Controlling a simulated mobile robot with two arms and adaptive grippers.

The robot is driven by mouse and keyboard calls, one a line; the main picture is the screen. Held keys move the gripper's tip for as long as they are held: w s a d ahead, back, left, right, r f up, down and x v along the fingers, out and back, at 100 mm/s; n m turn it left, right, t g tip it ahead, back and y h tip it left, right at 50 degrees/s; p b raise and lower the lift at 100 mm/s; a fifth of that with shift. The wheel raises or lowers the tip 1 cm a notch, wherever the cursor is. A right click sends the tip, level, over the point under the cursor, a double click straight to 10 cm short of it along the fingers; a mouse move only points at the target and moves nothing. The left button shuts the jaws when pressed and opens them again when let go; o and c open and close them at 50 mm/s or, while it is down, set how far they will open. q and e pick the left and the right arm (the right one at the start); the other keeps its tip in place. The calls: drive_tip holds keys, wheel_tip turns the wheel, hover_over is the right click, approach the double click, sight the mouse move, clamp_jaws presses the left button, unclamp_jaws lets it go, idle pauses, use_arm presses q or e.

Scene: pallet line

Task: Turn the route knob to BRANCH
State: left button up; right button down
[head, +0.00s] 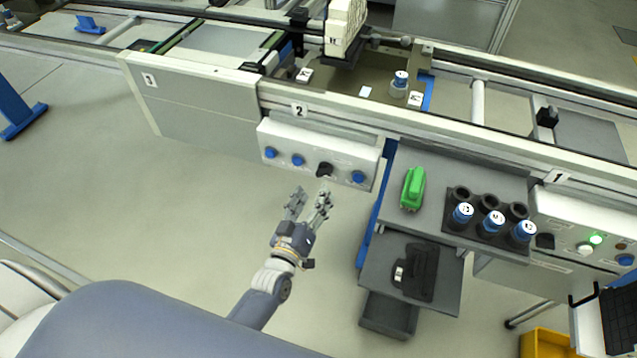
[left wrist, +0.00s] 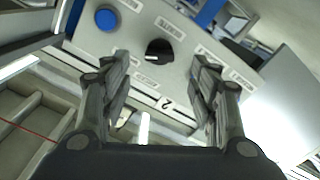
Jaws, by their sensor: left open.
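The route knob (head: 324,169) is a black rotary knob on the white control panel (head: 292,137) under the sign 2, in a row with blue buttons. In the left wrist view the knob (left wrist: 160,50) shows with its white pointer mark toward the lower left; the small labels around it are too blurred to read. My left gripper (head: 311,195) is open and empty, just in front of and below the knob. In the left wrist view its fingers (left wrist: 162,76) stand apart on either side of the knob, not touching it. My right gripper is not in view.
Blue buttons (head: 298,160) (head: 358,177) flank the knob. The conveyor line runs behind. Floor left of my arm is clear.

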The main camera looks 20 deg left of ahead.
use_arm(q)
drive_tip(key=s, duration=0.5)
drive_tip(key=shift+a, duration=0.1)
idle(0.3)
